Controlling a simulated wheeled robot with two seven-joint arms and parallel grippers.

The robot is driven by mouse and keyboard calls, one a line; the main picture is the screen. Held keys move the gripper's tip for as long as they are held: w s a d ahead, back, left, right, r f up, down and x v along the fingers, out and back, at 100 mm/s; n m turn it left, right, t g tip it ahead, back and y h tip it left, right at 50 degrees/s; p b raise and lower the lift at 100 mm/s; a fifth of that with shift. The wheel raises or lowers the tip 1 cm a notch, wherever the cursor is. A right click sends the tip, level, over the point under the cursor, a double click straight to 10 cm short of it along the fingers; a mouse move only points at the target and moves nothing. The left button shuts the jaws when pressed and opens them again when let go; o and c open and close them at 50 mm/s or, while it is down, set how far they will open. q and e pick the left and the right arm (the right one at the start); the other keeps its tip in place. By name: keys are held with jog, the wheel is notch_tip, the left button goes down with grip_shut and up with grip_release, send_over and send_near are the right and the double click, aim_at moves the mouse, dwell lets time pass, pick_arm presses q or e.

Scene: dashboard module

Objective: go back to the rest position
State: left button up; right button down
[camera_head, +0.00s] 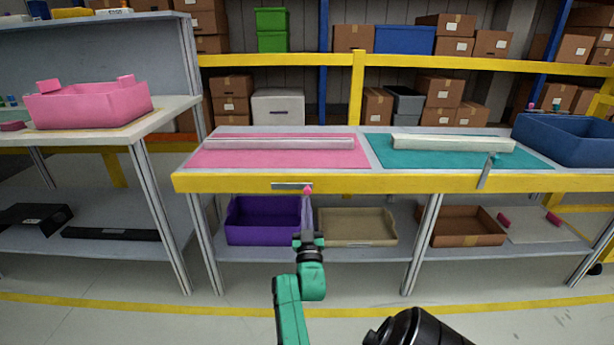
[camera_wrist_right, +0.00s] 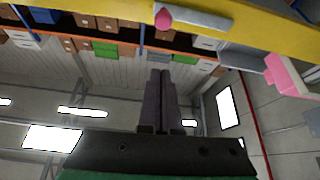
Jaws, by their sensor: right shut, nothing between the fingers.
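My right gripper (camera_head: 306,203) points up in front of the table's yellow front edge, near a small pink knob (camera_head: 307,189) on that edge. In the right wrist view the dark fingers of the right gripper (camera_wrist_right: 161,76) are together with nothing between them. The pink knob (camera_wrist_right: 163,18) also shows there, beyond the fingertips and apart from them. My left gripper is not in either view.
The table (camera_head: 420,182) holds a pink mat (camera_head: 275,160) and a teal mat (camera_head: 400,155), each with a white bar. A blue bin (camera_head: 570,145) stands at right. A purple bin (camera_head: 265,238) and tan tray (camera_head: 355,240) sit on the lower shelf. A pink box (camera_head: 90,108) stands left.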

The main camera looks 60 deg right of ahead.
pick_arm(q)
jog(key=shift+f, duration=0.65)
pick_arm(e)
jog(key=shift+v, duration=1.15)
